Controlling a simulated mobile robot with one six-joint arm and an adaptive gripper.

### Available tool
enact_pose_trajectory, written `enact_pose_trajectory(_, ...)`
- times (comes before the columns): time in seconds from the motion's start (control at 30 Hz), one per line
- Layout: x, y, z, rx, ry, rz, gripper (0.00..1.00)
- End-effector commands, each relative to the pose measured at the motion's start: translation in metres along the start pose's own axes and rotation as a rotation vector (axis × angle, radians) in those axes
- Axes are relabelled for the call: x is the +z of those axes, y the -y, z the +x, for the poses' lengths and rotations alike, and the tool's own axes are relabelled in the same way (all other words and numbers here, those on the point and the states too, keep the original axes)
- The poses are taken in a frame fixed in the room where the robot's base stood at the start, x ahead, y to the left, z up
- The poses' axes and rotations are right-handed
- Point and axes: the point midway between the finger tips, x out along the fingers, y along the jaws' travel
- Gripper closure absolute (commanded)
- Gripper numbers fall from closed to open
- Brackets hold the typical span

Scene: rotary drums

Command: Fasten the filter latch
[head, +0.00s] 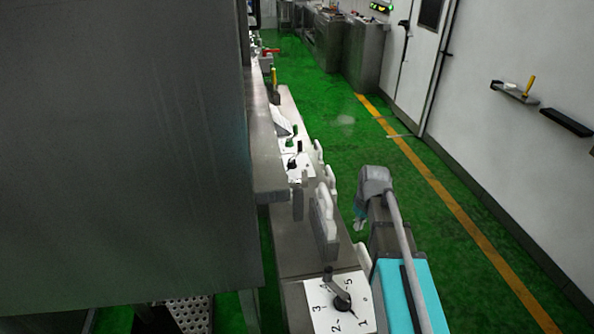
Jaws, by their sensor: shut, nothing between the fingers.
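I cannot make out for sure which part is the filter latch. A metal lever (335,287) with a dark hub stands on a white numbered plate (318,317) at the near end of a steel ledge. A grey upright paddle-shaped handle (325,222) stands farther along the ledge. Beyond it, a second white plate (303,166) carries a small dark lever (293,161). My arm, grey with a turquoise panel, reaches forward just right of the ledge. My gripper's fingers cannot be made out; the arm's far end is small and partly hidden behind its own joint.
A large grey steel housing (120,150) fills the left side. The steel ledge (285,262) runs away along it. Green floor (480,270) with a yellow line (455,205) lies free to the right, up to a white wall (540,50). Steel cabinets (345,50) stand far back.

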Motion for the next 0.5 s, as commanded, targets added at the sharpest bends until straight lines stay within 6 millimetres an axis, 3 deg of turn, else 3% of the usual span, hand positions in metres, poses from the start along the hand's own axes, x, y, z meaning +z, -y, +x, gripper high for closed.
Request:
enact_pose_trajectory(0.03, -0.04, -0.003, -0.008, -0.014, -0.008, -0.078, 1.0)
enact_pose_trajectory(0.1, -0.075, 0.0, -0.013, -0.032, -0.022, -0.192, 1.0)
enact_pose_trajectory(0.5, -0.247, 0.029, -0.021, -0.118, -0.109, -0.763, 1.0)
